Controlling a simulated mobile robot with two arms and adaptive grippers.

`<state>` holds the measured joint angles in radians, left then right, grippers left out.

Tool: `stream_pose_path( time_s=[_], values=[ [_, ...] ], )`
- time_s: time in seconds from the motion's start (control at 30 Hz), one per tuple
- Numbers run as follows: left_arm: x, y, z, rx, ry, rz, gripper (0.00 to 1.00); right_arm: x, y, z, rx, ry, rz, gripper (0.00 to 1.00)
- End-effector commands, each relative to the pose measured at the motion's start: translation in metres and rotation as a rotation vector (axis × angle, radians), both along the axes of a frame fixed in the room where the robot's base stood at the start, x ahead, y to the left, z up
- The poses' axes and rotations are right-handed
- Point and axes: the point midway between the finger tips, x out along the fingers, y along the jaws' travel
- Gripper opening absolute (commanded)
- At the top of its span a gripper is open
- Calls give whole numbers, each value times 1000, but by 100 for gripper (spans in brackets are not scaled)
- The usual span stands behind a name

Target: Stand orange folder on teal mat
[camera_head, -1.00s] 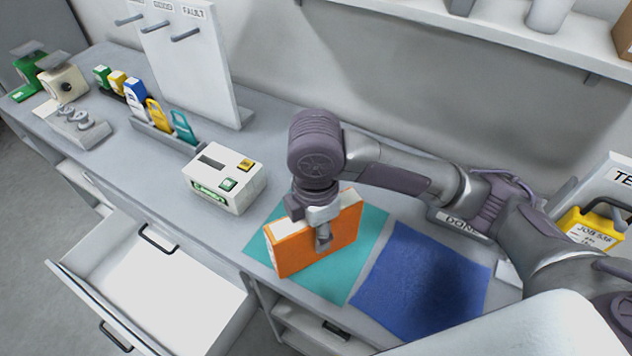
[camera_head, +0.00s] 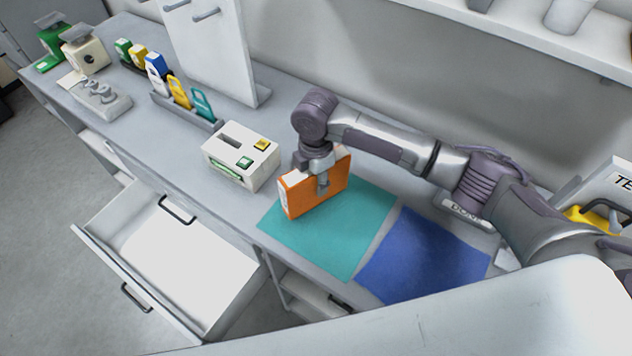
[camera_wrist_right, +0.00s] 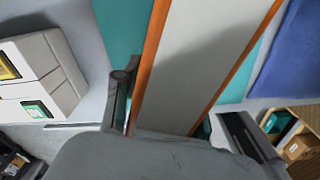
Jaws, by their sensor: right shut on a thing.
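The orange folder (camera_head: 307,196) is upright on its edge at the back left part of the teal mat (camera_head: 345,246) in the head view. Whether it touches the mat or hangs just above it, I cannot tell. My right gripper (camera_head: 322,182) is shut on it from above, with a finger on its orange face. In the right wrist view the folder's pale edge (camera_wrist_right: 195,70) runs between the two fingers of the right gripper (camera_wrist_right: 170,128), with teal mat (camera_wrist_right: 122,30) on both sides. My left gripper is not in view.
A white device (camera_head: 240,157) with green and yellow buttons stands close left of the folder. A blue mat (camera_head: 425,262) lies right of the teal one. An open drawer (camera_head: 165,265) juts out at the front left. A rack (camera_head: 188,112) holds colored tags behind.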

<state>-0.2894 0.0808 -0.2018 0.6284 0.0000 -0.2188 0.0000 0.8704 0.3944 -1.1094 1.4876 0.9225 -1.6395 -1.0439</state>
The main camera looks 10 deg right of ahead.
Motion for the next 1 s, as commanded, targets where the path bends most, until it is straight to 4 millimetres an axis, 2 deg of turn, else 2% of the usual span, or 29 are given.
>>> stream_pose_path(
  time_s=[0.03,0.2,0.57,0.6,0.7,0.73,1.0],
  values=[
    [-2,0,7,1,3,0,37,-2,0,-5,-2,3,0,0],
    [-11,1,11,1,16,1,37,-1,0,-23,0,1,-1,0],
    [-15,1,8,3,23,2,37,0,0,-28,-1,0,-1,0],
    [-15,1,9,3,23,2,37,-1,0,-28,-1,0,-1,46],
    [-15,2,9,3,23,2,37,-1,0,-28,-1,1,-1,63],
    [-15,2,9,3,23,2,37,-1,0,-28,-1,1,-1,66],
    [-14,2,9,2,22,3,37,-1,-1,-27,-1,1,-1,66]
  ],
)
